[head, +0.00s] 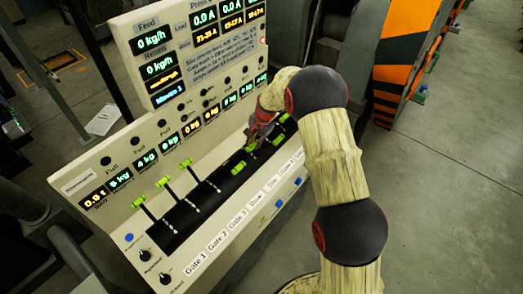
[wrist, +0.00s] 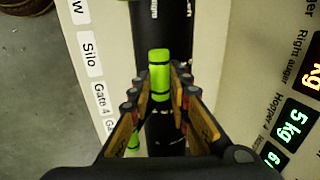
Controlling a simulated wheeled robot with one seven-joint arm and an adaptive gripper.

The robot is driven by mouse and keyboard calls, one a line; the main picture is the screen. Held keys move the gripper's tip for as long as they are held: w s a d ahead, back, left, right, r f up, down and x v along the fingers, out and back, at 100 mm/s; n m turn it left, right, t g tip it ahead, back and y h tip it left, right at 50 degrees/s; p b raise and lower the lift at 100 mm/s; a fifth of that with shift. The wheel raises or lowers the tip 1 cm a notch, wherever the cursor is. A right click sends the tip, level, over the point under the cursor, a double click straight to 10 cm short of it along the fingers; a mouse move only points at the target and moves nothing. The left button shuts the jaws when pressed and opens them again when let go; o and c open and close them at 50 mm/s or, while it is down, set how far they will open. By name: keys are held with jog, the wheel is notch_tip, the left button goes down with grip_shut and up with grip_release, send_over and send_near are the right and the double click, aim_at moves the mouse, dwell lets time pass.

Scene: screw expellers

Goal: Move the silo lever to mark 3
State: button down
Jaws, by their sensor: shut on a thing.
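The silo lever has a bright green handle (wrist: 160,75) on a black slotted strip. In the wrist view it stands between my fingertips, across from the Silo label (wrist: 88,50). My gripper (wrist: 161,80) is shut on this handle, with one finger on each side. In the head view my gripper (head: 257,134) reaches down to the far half of the lever row, and its fingers partly cover the handle there. The lever's stem and the number marks beside it are hidden or too small to read.
Other green lever handles stand along the strip, among them the Gate 1 handle (head: 139,201) at the near end. Another handle (wrist: 133,145) lies close beside my left finger. Displays and knobs cover the sloped panel (head: 125,160) behind. Open floor (head: 455,150) lies to the right.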

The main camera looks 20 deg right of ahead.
jog(key=shift+w+a+r, duration=0.15)
jog(key=shift+w+a, duration=0.1)
jog(key=shift+w, duration=0.1)
jog(key=c, duration=1.7)
grip_release()
jog(key=shift+c, duration=0.2)
jog(key=shift+o, duration=0.4)
jog(key=v, duration=1.1)
jog(key=shift+r, duration=0.4)
jog(key=shift+d, duration=0.1)
